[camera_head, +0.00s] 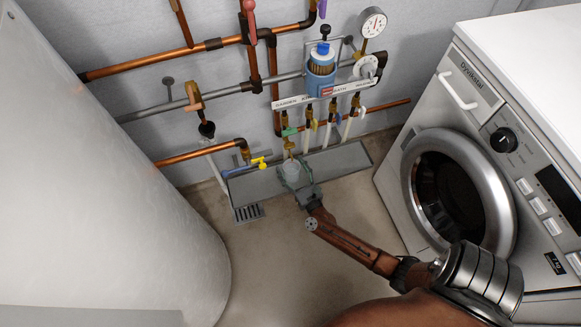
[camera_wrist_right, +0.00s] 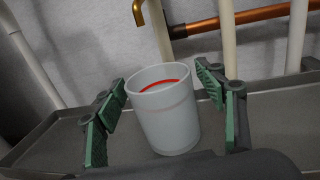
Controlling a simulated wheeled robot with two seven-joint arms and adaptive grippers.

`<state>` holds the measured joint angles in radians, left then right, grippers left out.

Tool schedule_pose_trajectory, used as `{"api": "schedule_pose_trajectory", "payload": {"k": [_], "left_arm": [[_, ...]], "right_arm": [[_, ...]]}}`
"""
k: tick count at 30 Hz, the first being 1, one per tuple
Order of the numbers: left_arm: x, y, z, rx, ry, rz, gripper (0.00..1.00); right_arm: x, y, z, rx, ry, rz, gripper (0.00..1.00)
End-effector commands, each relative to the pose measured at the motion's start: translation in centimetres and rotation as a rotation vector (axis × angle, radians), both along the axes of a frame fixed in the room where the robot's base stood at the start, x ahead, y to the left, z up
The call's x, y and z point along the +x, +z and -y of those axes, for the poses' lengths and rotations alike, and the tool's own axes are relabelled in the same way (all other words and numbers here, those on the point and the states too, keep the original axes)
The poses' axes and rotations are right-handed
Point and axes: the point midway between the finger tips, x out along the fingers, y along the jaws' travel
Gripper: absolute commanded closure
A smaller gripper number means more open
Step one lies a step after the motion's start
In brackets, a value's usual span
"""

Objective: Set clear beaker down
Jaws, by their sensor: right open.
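The clear beaker (camera_wrist_right: 166,115) stands on the grey basin ledge (camera_wrist_right: 262,125), nearly upright, with a red line near its rim. It also shows small in the head view (camera_head: 291,170), partly hidden by my gripper. My right gripper (camera_wrist_right: 166,105) is open, with one green-padded finger on each side of the beaker. A gap shows between the pads and the beaker on both sides. In the head view the right gripper (camera_head: 296,180) reaches over the ledge from the front. My left gripper is not in view.
Brass taps and pipes (camera_head: 321,118) hang on the wall just behind the beaker. A yellow-handled tap (camera_head: 258,163) is to its left. A washing machine (camera_head: 455,190) stands at the right and a large white cylinder (camera_head: 110,190) at the left. The ledge is clear to the right.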

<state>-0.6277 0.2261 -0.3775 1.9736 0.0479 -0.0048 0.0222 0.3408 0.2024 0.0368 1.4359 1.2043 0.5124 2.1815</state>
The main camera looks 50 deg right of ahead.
Motion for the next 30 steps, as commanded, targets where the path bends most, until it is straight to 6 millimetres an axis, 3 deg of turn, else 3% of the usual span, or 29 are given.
{"api": "schedule_pose_trajectory", "payload": {"k": [7,21,30], "left_arm": [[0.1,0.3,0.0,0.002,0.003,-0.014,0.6],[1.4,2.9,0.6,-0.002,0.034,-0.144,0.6],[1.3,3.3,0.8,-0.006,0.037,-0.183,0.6]], "right_arm": [[-0.7,0.3,-0.3,0.001,0.0,-0.002,0.36],[-9.0,0.6,-3.8,0.0,0.0,0.0,0.36],[-11.1,0.3,-4.6,0.0,0.0,0.0,0.36]]}}
